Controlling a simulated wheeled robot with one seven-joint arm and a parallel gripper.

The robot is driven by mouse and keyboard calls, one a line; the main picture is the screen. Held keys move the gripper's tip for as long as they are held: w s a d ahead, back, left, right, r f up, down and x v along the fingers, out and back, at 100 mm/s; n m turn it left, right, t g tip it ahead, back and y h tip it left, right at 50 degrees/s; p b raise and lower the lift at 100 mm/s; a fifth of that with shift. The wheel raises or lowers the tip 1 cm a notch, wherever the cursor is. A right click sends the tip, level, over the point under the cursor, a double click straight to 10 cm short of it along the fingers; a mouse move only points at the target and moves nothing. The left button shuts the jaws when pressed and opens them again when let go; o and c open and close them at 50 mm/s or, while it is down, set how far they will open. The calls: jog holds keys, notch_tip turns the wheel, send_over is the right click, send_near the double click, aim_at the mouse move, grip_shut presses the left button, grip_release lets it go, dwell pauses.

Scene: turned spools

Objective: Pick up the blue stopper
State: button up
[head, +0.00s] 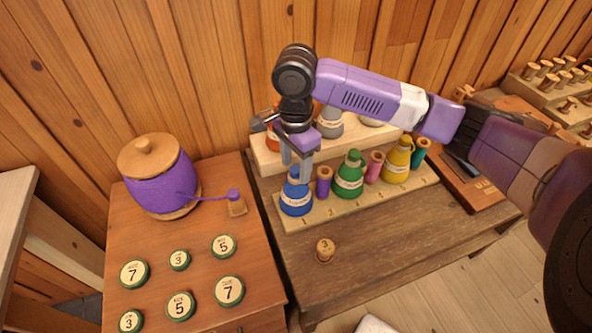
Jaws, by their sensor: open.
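The blue flask (296,201) stands at the left end of the numbered pale board (345,214). Its blue stopper (294,172) is at the flask's top and is partly hidden by my gripper. My gripper (297,170) points down over the flask with its jaws open. Its fingers are around or just beside the stopper; I cannot tell whether they touch it.
A purple spool (323,183), a green flask (349,181) and a yellow flask (397,166) stand close on the right. A raised pale shelf (271,165) with more flasks is behind. A wooden peg (325,250) stands in front. A purple pot (160,181) is on the left table.

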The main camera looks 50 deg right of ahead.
jog(key=shift+c, duration=0.2)
grip_shut()
jog(key=shift+r, duration=0.1)
